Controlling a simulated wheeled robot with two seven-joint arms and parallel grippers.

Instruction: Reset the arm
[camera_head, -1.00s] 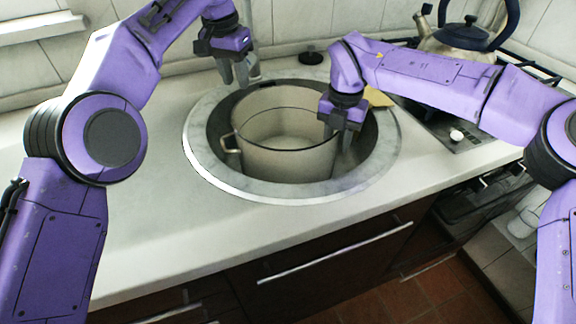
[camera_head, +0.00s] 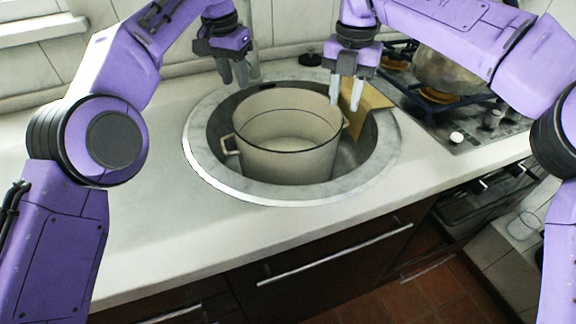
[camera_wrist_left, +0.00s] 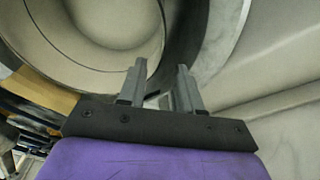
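A cream enamel pot (camera_head: 290,162) stands upright inside the round sink (camera_head: 208,178), with a dark line round its inside. Its left handle (camera_head: 230,144) faces left, and its right handle lies near the right wall of the sink. My left gripper (camera_head: 233,76) hangs at the back left of the sink, above the rim and clear of the pot. In the left wrist view its two fingers (camera_wrist_left: 160,78) are apart with nothing between them, and the pot (camera_wrist_left: 110,25) shows beyond. My right gripper (camera_head: 347,92) is open and empty, above the pot's right back edge.
A tan board (camera_head: 366,97) leans in the right of the sink. A kettle (camera_head: 447,68) stands on the stove at the right, partly hidden by my right arm. The white counter (camera_head: 150,225) at the left and front is clear.

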